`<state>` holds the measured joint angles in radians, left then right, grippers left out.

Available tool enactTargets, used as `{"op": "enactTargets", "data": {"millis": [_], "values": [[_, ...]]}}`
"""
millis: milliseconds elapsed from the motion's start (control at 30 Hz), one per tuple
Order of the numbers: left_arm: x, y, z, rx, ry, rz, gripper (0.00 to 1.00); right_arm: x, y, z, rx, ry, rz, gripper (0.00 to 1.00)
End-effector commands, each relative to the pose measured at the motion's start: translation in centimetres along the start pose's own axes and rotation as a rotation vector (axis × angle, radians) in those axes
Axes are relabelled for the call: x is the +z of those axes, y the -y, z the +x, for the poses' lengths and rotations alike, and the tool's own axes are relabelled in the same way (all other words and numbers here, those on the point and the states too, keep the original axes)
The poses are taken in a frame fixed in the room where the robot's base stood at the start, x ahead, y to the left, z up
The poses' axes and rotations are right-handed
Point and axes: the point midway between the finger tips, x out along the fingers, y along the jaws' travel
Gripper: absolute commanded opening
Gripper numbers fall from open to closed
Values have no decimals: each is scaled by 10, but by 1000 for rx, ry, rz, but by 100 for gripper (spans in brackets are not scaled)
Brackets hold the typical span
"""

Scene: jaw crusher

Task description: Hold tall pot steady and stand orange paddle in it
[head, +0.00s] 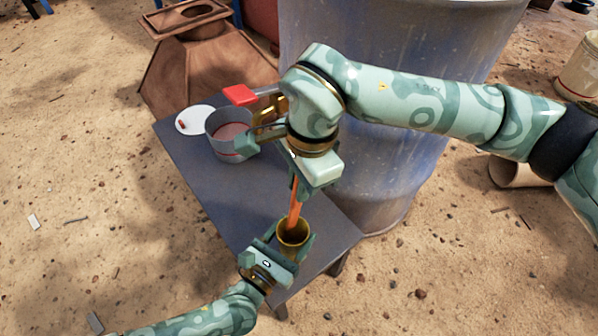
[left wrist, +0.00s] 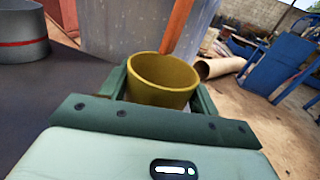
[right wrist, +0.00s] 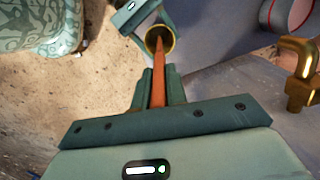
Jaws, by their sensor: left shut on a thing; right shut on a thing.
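The tall pot (head: 293,236) is a narrow yellow-brass cup standing upright near the front end of the dark table. My left gripper (head: 289,246) is shut on it, with a finger on each side; the pot also shows in the left wrist view (left wrist: 160,82). My right gripper (head: 298,190) is above the pot, shut on the orange paddle (head: 295,212). The paddle points down, slightly tilted, with its lower end at the pot's mouth. In the right wrist view the paddle (right wrist: 158,75) overlaps the pot's opening (right wrist: 160,39). I cannot tell how far inside its tip is.
A grey pot with a red band (head: 219,125), a white disc (head: 193,120) and a red block (head: 240,95) are toward the table's far end. A brass fitting (right wrist: 297,75) is near my right gripper. A large blue-grey drum (head: 370,185) stands close beside the table (head: 205,180).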

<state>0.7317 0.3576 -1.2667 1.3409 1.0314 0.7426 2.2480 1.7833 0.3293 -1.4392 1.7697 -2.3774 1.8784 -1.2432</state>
Motion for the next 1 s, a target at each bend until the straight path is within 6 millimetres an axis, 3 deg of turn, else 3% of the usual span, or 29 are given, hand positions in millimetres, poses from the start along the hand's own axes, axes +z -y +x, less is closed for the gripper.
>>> {"op": "enactTargets", "data": {"millis": [1000], "values": [[0, 0, 0, 0, -1, 0, 38, -10, -4, 91, 0, 0, 1, 0]]}}
